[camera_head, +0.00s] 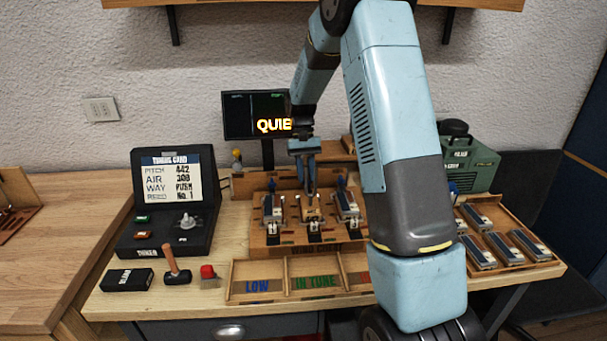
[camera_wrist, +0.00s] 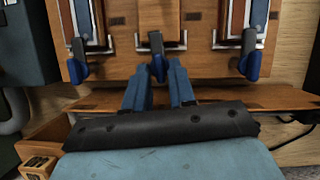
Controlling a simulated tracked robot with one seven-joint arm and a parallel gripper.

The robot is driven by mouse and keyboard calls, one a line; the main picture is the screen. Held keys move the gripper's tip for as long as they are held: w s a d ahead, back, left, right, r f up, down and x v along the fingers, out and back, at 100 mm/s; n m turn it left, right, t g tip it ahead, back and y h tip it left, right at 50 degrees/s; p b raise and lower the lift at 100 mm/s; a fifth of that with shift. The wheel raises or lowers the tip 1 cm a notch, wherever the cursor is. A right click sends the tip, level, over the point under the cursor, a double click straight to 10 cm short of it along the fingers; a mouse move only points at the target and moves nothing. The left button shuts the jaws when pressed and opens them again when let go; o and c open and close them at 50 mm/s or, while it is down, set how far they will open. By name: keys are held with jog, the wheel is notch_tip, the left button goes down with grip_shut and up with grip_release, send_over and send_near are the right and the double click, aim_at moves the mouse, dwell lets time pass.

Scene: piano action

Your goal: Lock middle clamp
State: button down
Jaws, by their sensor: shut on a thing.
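The wooden clamp stand (camera_head: 318,247) holds three clamps in a row. In the wrist view they show as dark blue levers: the left clamp (camera_wrist: 80,58), the middle clamp (camera_wrist: 157,62) and the right clamp (camera_wrist: 248,60). My gripper (camera_wrist: 158,70) has its two blue fingers on either side of the middle lever and is shut on it. In the head view my gripper (camera_head: 310,188) reaches down at the back middle of the stand. The fingers partly hide the middle lever there.
A tray of several metal blocks (camera_head: 480,258) lies to the right, partly behind my arm. A sorting box marked LOW and IN TUNE (camera_head: 290,268) stands in front. The tuning card device (camera_head: 170,200), mallet (camera_head: 176,270) and green machine (camera_head: 470,165) flank the stand. A display (camera_head: 252,118) reads "QUIE".

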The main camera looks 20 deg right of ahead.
jog(key=shift+d+m, duration=0.1)
jog(key=shift+m, duration=0.5)
jog(key=shift+f+y, duration=0.1)
jog(key=shift+y, duration=0.2)
jog(key=c, duration=1.2)
grip_release()
jog(key=shift+o, duration=0.2)
jog(key=v, duration=1.3)
jog(key=shift+w+r, duration=0.15)
jog(key=shift+r, duration=0.15)
jog(key=shift+r, duration=0.1)
